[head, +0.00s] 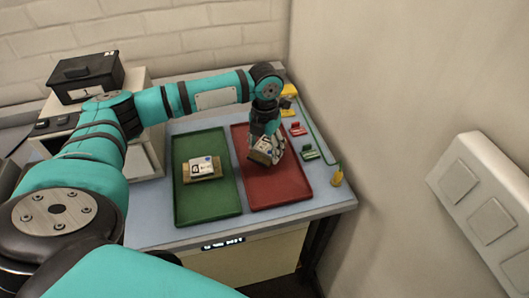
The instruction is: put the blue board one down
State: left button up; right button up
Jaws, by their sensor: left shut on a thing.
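My left gripper (268,133) points down over the red tray (282,190). It is shut on a small pale, boxy thing with tan and dark parts (264,153), held tilted. Its face is too small to read and I cannot tell whether it is the blue board one. I cannot tell whether it touches the tray. A similar white piece with a dark mark and a bit of blue (201,167) lies on a tan base in the green tray (222,205). My right gripper is not in view.
Both trays lie on a grey-blue table (160,230). Red (298,129) and green (310,152) small items, a yellow item (289,90) and a yellow-tipped thing (337,177) stand along the right side. A black box (86,78) sits at the back left. A wall closes the right.

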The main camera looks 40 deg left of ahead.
aim_at(264, 148)
pick_arm(q)
notch_tip(264, 148, down, 2)
jog(key=shift+s+f+p, duration=0.15)
jog(key=shift+p, duration=0.2)
jog(key=shift+f, duration=0.35)
jog(key=shift+f, duration=0.1)
jog(key=o, duration=1.2)
jog(key=shift+r, duration=0.4)
notch_tip(264, 148, up, 12)
jog(key=shift+f+b, duration=0.25)
jog(key=shift+b, duration=0.85)
